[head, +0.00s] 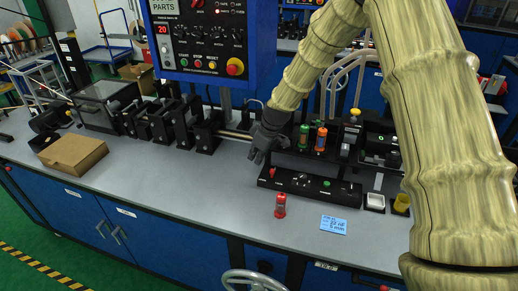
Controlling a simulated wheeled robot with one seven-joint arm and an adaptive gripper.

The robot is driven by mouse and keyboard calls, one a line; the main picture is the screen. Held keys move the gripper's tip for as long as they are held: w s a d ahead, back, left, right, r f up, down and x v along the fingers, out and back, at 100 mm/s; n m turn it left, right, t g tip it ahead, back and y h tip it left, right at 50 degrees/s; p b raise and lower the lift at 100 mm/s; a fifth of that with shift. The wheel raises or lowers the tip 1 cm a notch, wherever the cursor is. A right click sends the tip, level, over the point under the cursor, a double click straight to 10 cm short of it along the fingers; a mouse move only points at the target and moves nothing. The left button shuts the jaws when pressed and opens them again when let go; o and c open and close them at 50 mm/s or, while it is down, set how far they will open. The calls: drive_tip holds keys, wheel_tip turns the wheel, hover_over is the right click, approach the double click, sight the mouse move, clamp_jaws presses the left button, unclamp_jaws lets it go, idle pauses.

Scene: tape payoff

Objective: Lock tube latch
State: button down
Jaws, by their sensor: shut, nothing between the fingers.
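My gripper (257,158) hangs in the middle of the bench, its fingers pointing down and shut with nothing between them. A low black fixture (310,187) lies just below and to the right of it, with a small red lever (272,173) at its left end. The fingertips show just above and left of this red lever; I cannot tell whether they touch it. A green tube (304,136) and an orange tube (321,140) stand upright behind the fixture. I cannot make out which part is the tube latch, or whether it is locked.
A red tube (280,205) stands on the bench front, left of a blue label card (334,224). A blue control panel (209,38) stands behind my gripper. A cardboard box (72,155) lies at left. The grey bench top (180,185) is clear between box and red tube.

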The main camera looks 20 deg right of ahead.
drive_tip(key=shift+s+d+f+p, duration=0.4)
drive_tip(key=shift+s+d+p, duration=0.15)
drive_tip(key=shift+s+d, duration=0.1)
drive_tip(key=shift+s+d+f+p, duration=0.4)
drive_tip(key=shift+s+d+p, duration=0.15)
drive_tip(key=shift+d, duration=0.1)
drive_tip(key=shift+a, duration=0.15)
